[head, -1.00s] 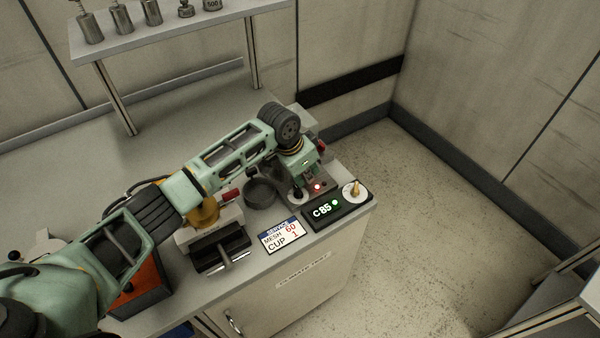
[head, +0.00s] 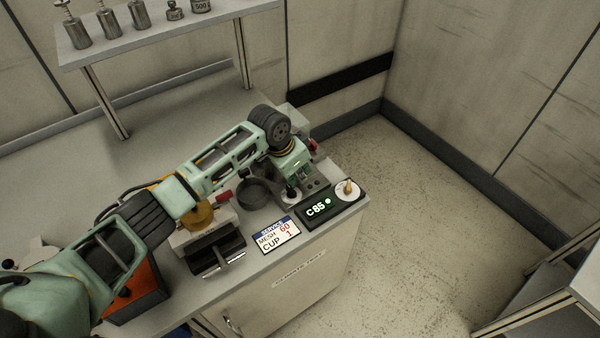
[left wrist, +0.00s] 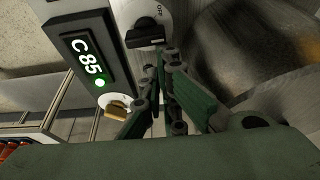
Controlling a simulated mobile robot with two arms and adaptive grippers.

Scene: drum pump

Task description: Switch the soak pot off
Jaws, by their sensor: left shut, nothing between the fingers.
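A black knob on a white dial marked OFF (left wrist: 145,37) shows at the top of the left wrist view; it also shows in the head view (head: 291,194). The knob's bar lies roughly across the picture. My left gripper (left wrist: 164,62) is shut and empty, its fingertips just beside the knob; I cannot tell whether they touch it. In the head view the gripper (head: 299,177) is partly hidden by its own wrist. A rounded, worn metal surface (left wrist: 265,40), perhaps the soak pot, fills the right of the wrist view. My right gripper is out of view.
A black display (head: 318,210) reads C 85 with a green light, beside a dial with a tan knob (head: 347,189). A service card (head: 277,234), a dark bowl (head: 253,192) and a black-fronted device (head: 216,250) stand near. The counter's right edge is close; floor lies beyond.

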